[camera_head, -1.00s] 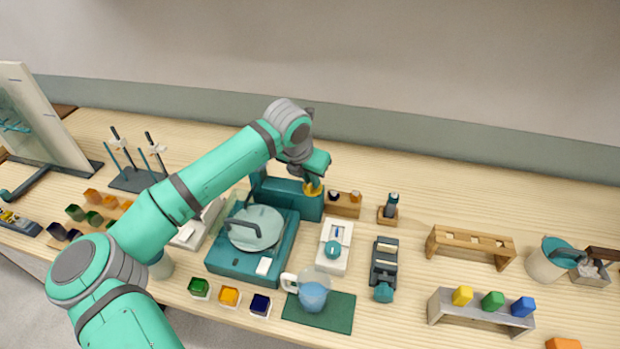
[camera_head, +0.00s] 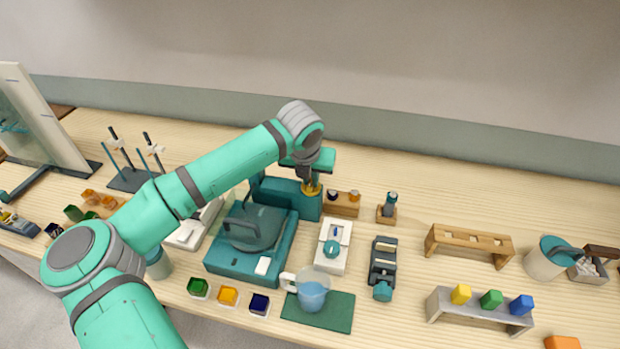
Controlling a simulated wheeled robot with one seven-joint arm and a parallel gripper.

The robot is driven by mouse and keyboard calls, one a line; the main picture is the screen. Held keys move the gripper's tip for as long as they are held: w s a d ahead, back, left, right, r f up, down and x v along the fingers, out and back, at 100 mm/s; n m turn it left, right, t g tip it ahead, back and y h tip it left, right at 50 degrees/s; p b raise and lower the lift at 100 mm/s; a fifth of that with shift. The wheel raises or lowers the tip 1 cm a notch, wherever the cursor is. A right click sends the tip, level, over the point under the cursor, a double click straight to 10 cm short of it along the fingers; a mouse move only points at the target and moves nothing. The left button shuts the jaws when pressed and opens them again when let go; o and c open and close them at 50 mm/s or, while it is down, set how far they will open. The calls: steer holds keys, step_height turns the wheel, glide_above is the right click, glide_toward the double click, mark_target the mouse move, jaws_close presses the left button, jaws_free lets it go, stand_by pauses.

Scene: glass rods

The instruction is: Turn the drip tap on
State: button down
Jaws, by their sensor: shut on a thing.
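My gripper (camera_head: 311,184) points down at the right end of the teal block at the back of the teal machine (camera_head: 232,262). It is shut on a small amber-yellow piece (camera_head: 312,191), which is partly hidden by the fingers. The piece is at the block's right end; whether it is the drip tap's handle I cannot tell. No other part is clearly a drip tap. The machine has a round plate (camera_head: 252,232) with a dark handle-like bar above it and a white square on its front right.
A wooden block with small bottles (camera_head: 340,208) stands close right of my gripper. A white device (camera_head: 333,247), a jug of blue liquid (camera_head: 312,291) on a green mat (camera_head: 337,312) and a dark clamp-like device (camera_head: 383,268) stand nearer. The wooden tabletop behind is clear.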

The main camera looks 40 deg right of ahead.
steer(key=c, duration=1.8)
jaws_free()
steer(key=shift+s+d, duration=0.1)
steer(key=v, duration=1.1)
steer(key=shift+f, duration=0.1)
